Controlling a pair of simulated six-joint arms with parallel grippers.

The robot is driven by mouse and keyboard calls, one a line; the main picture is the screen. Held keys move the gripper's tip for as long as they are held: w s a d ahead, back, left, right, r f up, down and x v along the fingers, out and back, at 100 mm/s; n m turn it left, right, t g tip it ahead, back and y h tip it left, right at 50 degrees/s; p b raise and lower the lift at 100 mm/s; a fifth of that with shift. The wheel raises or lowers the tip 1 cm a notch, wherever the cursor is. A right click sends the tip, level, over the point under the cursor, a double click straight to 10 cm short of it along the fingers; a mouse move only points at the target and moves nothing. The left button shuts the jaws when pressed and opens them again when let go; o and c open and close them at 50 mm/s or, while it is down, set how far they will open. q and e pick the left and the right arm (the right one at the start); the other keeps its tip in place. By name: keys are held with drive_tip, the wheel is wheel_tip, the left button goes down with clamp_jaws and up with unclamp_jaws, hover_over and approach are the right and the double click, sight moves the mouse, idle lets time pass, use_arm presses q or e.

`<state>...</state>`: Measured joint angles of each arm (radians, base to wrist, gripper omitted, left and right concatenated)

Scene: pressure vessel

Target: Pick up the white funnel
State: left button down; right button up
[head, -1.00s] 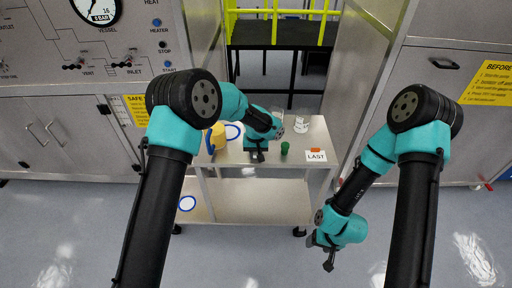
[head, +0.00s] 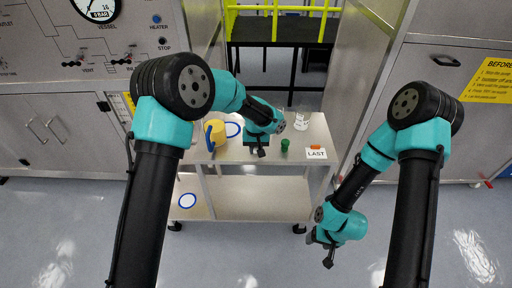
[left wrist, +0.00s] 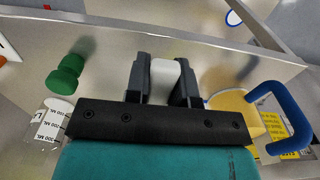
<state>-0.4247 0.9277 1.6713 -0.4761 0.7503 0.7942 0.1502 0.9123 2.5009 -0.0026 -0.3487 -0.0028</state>
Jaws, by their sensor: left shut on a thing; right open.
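The white funnel shows as a pale block (left wrist: 165,76) between my left gripper's fingers in the left wrist view. Its lower part is not visible there, and in the head view my wrist hides it. My left gripper (head: 260,151) is shut on it over the steel table, near the front edge; I cannot tell whether it touches the tabletop. In the left wrist view the left gripper (left wrist: 164,80) has a dark finger on each side of the white piece. My right gripper (head: 328,263) hangs open and empty, low at the right of the table.
A yellow mug with a blue handle (head: 217,133) stands left of my left gripper. A green object (head: 285,145), a glass beaker (head: 301,124) and a LAST card (head: 316,154) are to its right. The steel table's lower shelf (head: 250,203) is mostly clear. Panelled cabinets stand on both sides.

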use_arm(q)
drive_tip(key=s+r, duration=0.1)
drive_tip(key=s, duration=1.2)
drive_tip(key=shift+s+r, duration=0.15)
drive_tip(key=shift+s, duration=0.2)
drive_tip(key=shift+w, duration=0.1)
